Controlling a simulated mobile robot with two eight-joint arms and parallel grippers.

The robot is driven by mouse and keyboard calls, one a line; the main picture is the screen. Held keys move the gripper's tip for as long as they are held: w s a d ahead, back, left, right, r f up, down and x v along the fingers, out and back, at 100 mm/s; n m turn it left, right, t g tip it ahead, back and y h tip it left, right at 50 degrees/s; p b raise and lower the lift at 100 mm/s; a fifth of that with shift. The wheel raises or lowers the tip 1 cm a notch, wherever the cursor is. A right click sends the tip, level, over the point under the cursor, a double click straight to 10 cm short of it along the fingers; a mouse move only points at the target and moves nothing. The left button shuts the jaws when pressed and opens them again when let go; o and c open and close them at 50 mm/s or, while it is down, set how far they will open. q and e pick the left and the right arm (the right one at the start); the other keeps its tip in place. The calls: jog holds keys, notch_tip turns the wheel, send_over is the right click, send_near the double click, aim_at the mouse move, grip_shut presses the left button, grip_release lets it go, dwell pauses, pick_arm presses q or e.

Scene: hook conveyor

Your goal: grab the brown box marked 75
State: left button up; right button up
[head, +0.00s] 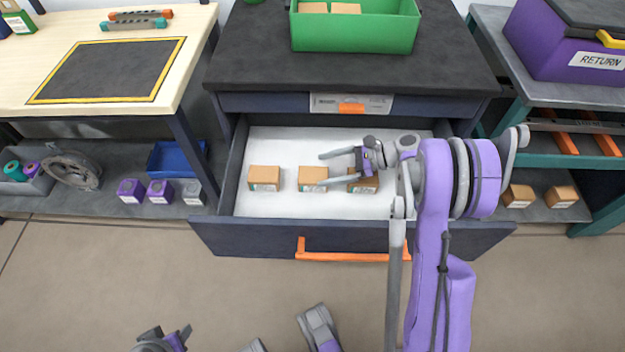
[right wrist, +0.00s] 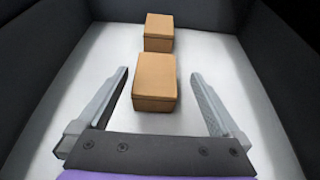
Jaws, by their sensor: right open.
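Three brown boxes stand in a row in the open drawer: a left one (head: 264,178), a middle one (head: 312,177) and a right one (head: 366,183). Their labels are too small to read, so I cannot tell which is marked 75. My right gripper (head: 311,172) is open and points left, with its fingers on either side of the middle box, not visibly gripping it. In the right wrist view the middle box (right wrist: 155,83) lies between and ahead of the fingertips, and the left box (right wrist: 159,33) is beyond it. The gripper partly covers the right box. My left gripper (head: 165,338) is partly cut off at the bottom.
The drawer (head: 240,235) has dark walls and an orange handle (head: 352,256). A green bin (head: 355,32) with boxes stands on the dark top above. More brown boxes (head: 519,196) sit on the right shelf; purple boxes (head: 131,190) sit on the left shelf.

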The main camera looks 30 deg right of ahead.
aim_at(308, 174)
jog(key=shift+s+b+x, duration=0.1)
jog(key=shift+b+x, duration=0.25)
jog(key=shift+x, duration=1.45)
jog(key=shift+s+b+x, duration=0.15)
jog(key=shift+b+x, duration=0.2)
jog(key=shift+x, duration=1.4)
jog(key=shift+a, duration=0.15)
jog(key=c, duration=1.4)
